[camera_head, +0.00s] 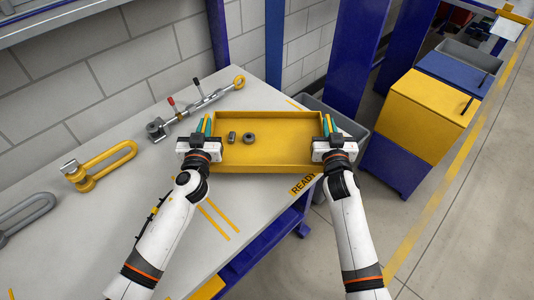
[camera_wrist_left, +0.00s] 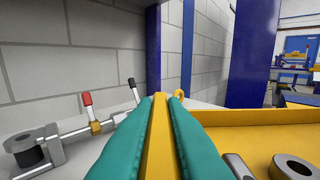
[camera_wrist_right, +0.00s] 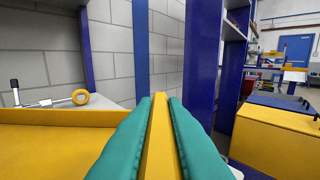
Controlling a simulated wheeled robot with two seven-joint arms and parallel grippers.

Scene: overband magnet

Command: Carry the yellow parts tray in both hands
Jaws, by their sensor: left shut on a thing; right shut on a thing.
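The yellow parts tray (camera_head: 285,157) is in the middle of the head view, over the right part of the grey table. Two small dark metal parts lie in its left side: a short cylinder (camera_head: 232,137) and a nut-like ring (camera_head: 249,138). My left gripper (camera_head: 208,128) is shut on the tray's left wall, which shows between its green fingers in the left wrist view (camera_wrist_left: 159,130). My right gripper (camera_head: 327,127) is shut on the right wall, seen between its fingers in the right wrist view (camera_wrist_right: 159,130). I cannot tell whether the tray's underside touches the table.
A turnbuckle with a yellow eye (camera_head: 198,105) lies behind and left of the tray. A yellow shackle (camera_head: 100,167) and a grey shackle (camera_head: 24,216) lie further left. A grey bin (camera_head: 343,126) stands beyond the table's right edge, with a yellow-and-blue cabinet (camera_head: 426,112) further right.

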